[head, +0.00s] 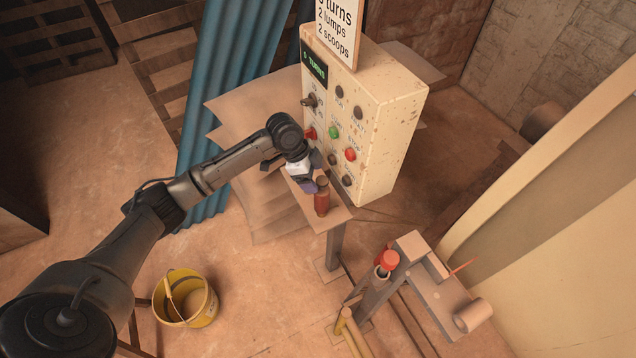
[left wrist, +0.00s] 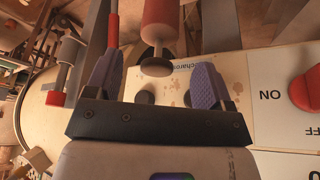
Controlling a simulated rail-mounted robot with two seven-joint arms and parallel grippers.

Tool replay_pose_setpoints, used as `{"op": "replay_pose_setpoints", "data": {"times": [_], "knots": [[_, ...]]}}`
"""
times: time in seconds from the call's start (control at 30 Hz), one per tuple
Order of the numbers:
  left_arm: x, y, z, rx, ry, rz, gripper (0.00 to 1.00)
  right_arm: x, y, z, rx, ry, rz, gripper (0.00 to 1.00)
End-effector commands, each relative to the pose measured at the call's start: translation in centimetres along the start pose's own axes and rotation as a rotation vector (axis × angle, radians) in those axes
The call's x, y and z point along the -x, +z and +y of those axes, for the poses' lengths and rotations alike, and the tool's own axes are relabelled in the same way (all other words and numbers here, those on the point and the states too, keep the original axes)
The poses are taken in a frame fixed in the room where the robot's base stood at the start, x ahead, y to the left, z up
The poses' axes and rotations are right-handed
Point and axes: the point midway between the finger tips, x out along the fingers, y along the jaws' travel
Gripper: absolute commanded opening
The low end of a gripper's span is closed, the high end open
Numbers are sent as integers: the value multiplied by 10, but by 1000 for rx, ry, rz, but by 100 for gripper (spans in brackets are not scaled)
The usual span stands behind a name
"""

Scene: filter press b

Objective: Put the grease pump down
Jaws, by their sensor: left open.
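The grease pump (head: 322,196), a small red-brown cylinder with a dark top, stands upright on a small shelf (head: 337,214) below the control box in the head view. In the left wrist view the pump (left wrist: 160,25) shows as a red body with a dark disc at its near end. My left gripper (head: 308,184) is just left of the pump's top. It is open, and in the left wrist view its two purple fingers (left wrist: 156,75) stand apart on either side of the pump's dark end, clear of it. My right gripper is not in view.
The cream control box (head: 385,130) with knobs and coloured buttons rises close behind the shelf. A sign (head: 338,25) stands on top of it. A yellow bucket (head: 200,309) is on the floor at lower left. A red-topped post (head: 388,260) and metal frame stand at lower right.

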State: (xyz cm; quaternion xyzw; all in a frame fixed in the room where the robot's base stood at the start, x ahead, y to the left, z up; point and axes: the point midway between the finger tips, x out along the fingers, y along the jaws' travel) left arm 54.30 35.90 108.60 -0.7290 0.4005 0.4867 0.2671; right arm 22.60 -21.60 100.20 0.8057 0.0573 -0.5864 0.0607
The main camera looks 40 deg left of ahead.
Motion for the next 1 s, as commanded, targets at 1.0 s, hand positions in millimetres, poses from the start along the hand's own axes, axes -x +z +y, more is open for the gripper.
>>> {"op": "replay_pose_setpoints", "data": {"times": [1.0], "knots": [[67,0,0,1,1,0,75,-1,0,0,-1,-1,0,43]]}}
